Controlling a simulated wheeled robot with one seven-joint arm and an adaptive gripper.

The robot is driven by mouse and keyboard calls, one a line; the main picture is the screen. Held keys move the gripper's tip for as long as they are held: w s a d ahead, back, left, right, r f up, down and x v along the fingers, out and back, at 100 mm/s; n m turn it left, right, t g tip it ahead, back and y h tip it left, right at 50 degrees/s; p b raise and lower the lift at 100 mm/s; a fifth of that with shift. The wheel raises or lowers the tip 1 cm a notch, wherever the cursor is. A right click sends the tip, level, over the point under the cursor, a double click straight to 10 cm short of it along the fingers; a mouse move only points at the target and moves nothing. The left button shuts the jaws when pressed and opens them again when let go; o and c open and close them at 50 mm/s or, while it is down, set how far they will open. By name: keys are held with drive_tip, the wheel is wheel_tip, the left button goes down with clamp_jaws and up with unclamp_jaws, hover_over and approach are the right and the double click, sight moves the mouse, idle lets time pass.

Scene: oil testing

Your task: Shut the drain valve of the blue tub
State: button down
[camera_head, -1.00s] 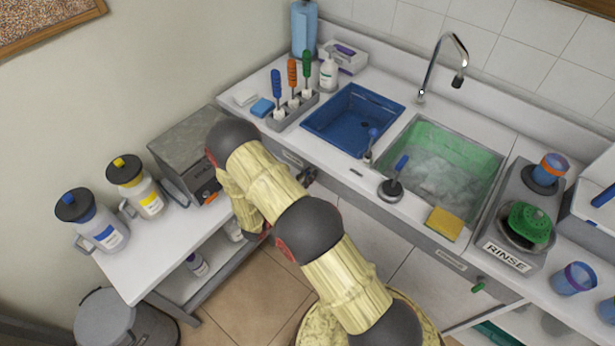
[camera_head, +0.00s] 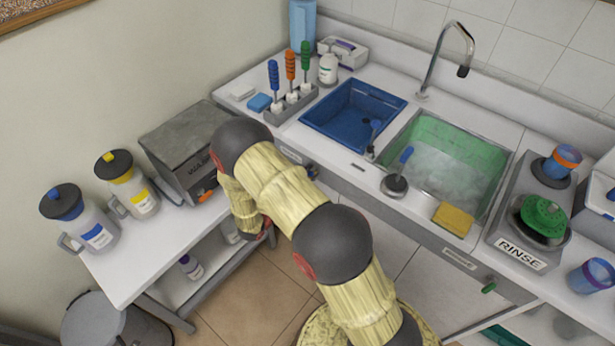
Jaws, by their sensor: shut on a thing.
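The blue tub (camera_head: 322,121) is set into the counter, left of the green one, with no water visible in it. Its drain valve is on the counter's front face below it; a small bit of blue handle (camera_head: 315,178) shows there. My gripper (camera_head: 311,170) is at this handle, dark and small, and partly hidden behind my arm. It is shut on the handle. The handle's exact angle is too small and covered to tell.
The green tub (camera_head: 484,204) holds cloudy water; its green valve handle (camera_head: 489,287) sticks out below. A grey box (camera_head: 180,145) and jugs stand on the side table (camera_head: 132,275).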

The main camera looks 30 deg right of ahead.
drive_tip(key=m+b, duration=0.2)
drive_tip(key=m, duration=0.1)
drive_tip(key=m+b, duration=0.2)
drive_tip(key=shift+s+f, duration=0.1)
drive_tip(key=shift+f, duration=0.15)
drive_tip(key=shift+m, duration=0.4)
drive_tip(key=c, duration=1.8)
unclamp_jaws()
drive_tip(key=shift+c, duration=0.2)
drive_tip(key=shift+a, duration=0.1)
drive_tip(key=v, duration=1.1)
drive_tip(key=shift+a, duration=0.4)
drive_tip(key=shift+s+r, duration=0.1)
